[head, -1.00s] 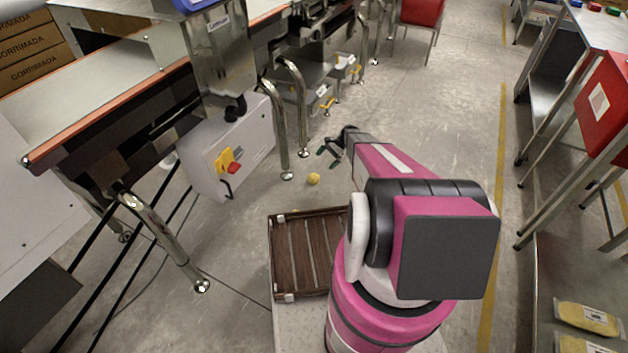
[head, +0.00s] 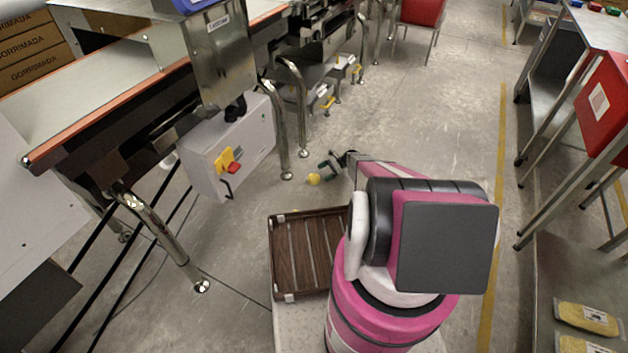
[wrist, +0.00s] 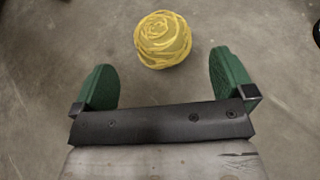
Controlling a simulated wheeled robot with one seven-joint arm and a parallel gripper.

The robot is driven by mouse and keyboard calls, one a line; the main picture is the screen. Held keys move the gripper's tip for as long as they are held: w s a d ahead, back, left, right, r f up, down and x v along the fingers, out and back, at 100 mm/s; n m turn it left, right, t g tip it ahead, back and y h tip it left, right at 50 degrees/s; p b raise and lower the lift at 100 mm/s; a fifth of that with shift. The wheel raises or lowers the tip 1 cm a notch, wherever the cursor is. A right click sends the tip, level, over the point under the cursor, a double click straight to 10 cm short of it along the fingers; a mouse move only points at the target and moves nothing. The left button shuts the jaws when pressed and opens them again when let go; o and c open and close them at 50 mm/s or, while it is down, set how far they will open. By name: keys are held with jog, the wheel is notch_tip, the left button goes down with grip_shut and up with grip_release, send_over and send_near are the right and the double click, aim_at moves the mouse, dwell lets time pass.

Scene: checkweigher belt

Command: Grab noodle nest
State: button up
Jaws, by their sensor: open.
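The noodle nest (head: 313,179) is a small yellow ball on the grey concrete floor, near the belt machine's legs. In the wrist view the noodle nest (wrist: 162,39) shows as a coil of yellow strands, just beyond and between the fingertips, with no finger touching it. My gripper (head: 328,168) is low over the floor close to the nest. In the wrist view my gripper (wrist: 163,76) is open and empty, with one green finger on each side.
A brown slatted tray (head: 272,258) lies nearer me, left of my base. The belt machine's metal legs (head: 285,150) and a grey control box (head: 205,172) stand to the left. Red-panelled stands (head: 607,105) are at the right. The floor between is open.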

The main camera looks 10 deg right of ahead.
aim_at(316, 177)
jog(key=x, duration=0.5)
jog(key=shift+a+f, duration=0.2)
jog(key=shift+f, duration=0.1)
jog(key=c, duration=0.9)
